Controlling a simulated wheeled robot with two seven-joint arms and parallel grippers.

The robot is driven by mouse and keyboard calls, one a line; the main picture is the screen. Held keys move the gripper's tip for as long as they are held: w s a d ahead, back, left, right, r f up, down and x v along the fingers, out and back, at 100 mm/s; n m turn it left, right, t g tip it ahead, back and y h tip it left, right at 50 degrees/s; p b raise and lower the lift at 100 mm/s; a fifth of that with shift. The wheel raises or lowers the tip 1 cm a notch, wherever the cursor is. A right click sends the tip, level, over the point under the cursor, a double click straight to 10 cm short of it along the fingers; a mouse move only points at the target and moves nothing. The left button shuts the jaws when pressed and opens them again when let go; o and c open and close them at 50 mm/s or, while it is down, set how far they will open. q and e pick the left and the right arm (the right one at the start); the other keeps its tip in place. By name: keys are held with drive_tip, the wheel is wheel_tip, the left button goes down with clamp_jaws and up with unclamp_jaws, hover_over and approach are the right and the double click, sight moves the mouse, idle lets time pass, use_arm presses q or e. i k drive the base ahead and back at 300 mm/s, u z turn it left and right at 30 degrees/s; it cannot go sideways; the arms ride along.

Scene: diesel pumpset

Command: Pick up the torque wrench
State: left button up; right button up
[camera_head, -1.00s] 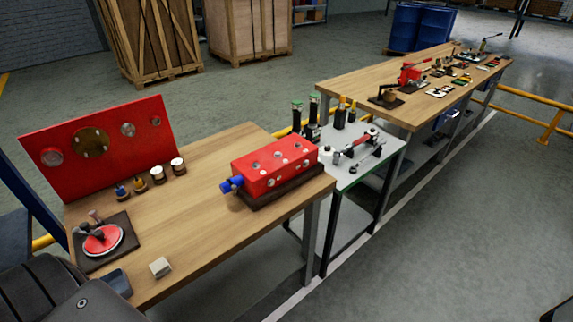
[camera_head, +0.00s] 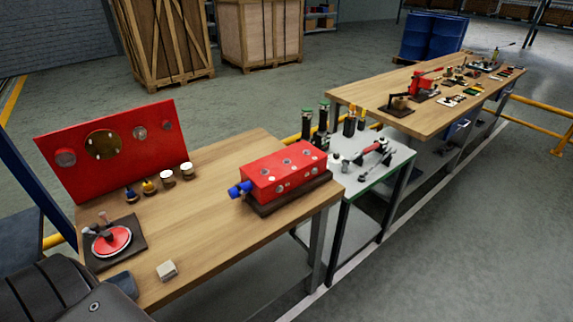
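A long tool with a dark and red handle, which looks like the torque wrench (camera_head: 374,149), lies on the small grey side table (camera_head: 400,158) between the two wooden benches. It is small in view, so its details are hard to tell. A thinner dark tool (camera_head: 364,168) lies in front of it. Neither of my grippers shows in the head view. Only a dark part of my own body shows at the lower left.
The near bench (camera_head: 215,228) holds a red block (camera_head: 285,172), a red upright panel (camera_head: 75,165) and a round red part (camera_head: 110,241). Several dark holders stand behind the wrench. A far bench (camera_head: 440,118) carries more tools. Grey floor at right is open.

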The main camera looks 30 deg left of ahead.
sight(346, 162)
drive_tip(key=z, duration=1.2)
drive_tip(key=i, duration=2.25)
drive_tip(key=u, duration=1.65)
